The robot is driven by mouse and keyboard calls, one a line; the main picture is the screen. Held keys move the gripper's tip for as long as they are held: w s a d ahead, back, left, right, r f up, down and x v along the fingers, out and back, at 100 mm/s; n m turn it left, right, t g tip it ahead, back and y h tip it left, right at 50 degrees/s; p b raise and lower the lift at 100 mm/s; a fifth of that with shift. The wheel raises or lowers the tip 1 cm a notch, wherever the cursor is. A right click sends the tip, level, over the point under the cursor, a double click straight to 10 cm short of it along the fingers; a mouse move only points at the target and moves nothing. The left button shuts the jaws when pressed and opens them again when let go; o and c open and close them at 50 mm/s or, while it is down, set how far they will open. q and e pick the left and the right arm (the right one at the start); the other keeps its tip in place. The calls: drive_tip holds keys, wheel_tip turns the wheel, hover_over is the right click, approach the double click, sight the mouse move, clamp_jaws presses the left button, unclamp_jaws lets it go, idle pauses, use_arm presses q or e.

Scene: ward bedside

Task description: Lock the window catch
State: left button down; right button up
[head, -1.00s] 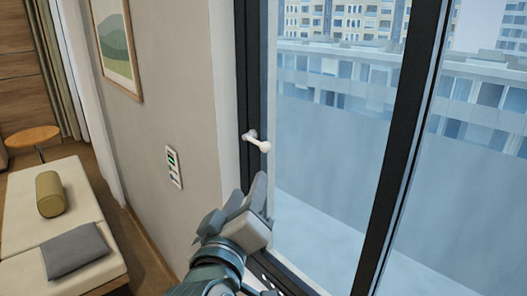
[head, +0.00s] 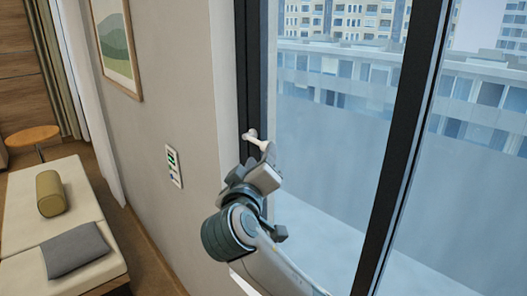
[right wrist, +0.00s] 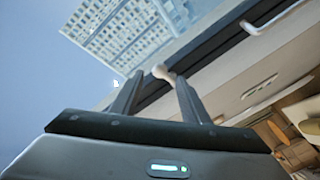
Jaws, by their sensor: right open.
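The window catch is a white lever handle (head: 259,139) on the dark left upright of the window frame. In the head view it sticks out to the right and slightly down across the glass edge. My right gripper (head: 268,165) is just below the lever, its fingers pointing up at it. In the right wrist view my right gripper (right wrist: 160,76) has its two fingers apart, with the pale end of the handle (right wrist: 162,71) showing between their tips. I cannot tell whether the fingers touch it. My left gripper is not in view.
The window frame's middle bar (head: 398,150) stands to the right, with glass on both sides. A small wall panel (head: 174,166) is on the wall to the left.

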sight(257, 141)
drive_tip(key=shift+x, duration=2.1)
clamp_jaws()
